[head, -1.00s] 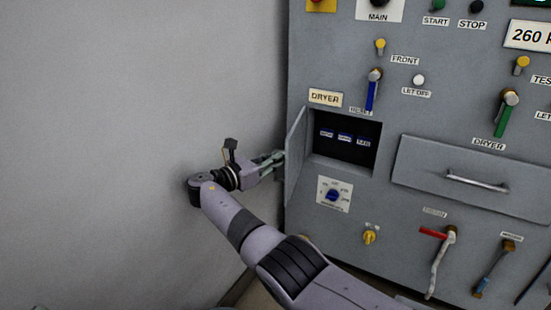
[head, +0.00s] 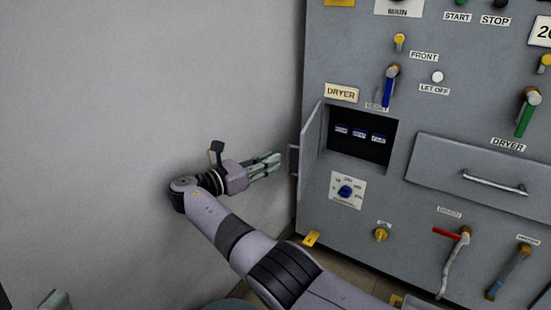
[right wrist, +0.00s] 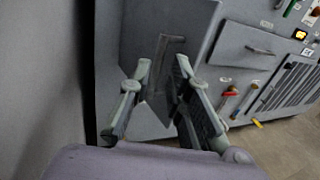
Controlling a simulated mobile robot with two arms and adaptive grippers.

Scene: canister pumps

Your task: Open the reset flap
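The reset flap (head: 311,142) is a grey plate hinged at the left side of a dark recess (head: 360,150) below the DRYER label. It stands swung out to the left, showing several blue-and-white switches (head: 359,134) inside. Its handle (head: 293,160) is on the outer face.
A blue lever (head: 389,88) is above the recess and a blue dial (head: 346,190) below it. A drawer (head: 465,178) with a bar handle is to the right. A bare wall (head: 130,90) is at the left.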

